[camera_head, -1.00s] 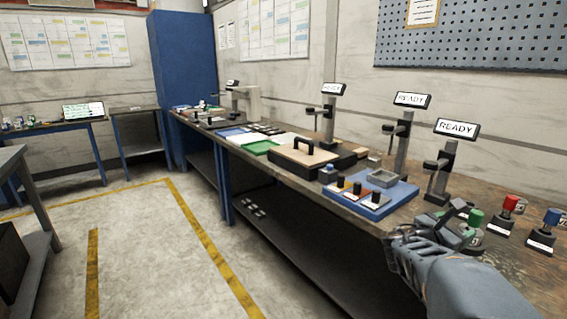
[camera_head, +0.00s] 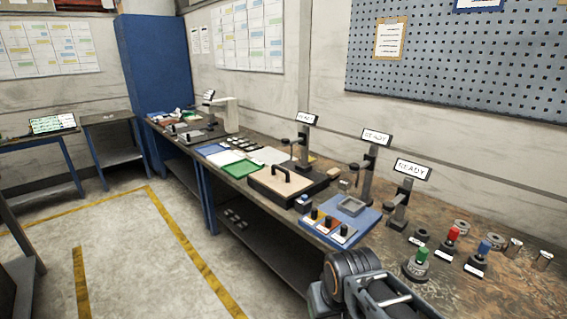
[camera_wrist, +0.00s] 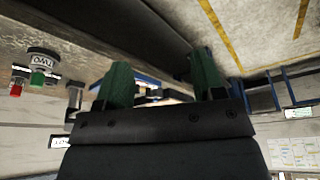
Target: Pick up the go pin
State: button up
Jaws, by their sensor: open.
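A green-topped pin (camera_head: 422,256) stands in a dark round base at the front right of the bench. A red-topped pin (camera_head: 452,236) and a blue-topped pin (camera_head: 484,248) stand behind and to its right. Their labels are too small to read in the head view, so I cannot tell which is the go pin. In the wrist view the green-topped one (camera_wrist: 38,79) and a red one (camera_wrist: 16,89) show at the left, beside the fingers. My gripper (camera_wrist: 162,72) is open with nothing between its green fingers. My arm fills the bottom of the head view and hides the fingertips.
A blue tray (camera_head: 364,221) with a grey open box and several small knobs lies left of the pins. Stands with READY screens (camera_head: 412,169) rise behind it. Grey rings (camera_head: 462,227) lie near the pins. The bench's front edge is close to my arm.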

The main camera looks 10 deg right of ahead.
aim_at(423, 253)
jog(key=u, duration=0.45)
jog(key=k, duration=1)
jog(key=z, duration=0.75)
jog(key=i, duration=0.75)
jog(key=z, duration=1.75)
jog(key=i, duration=0.35)
jog(key=u, duration=2.65)
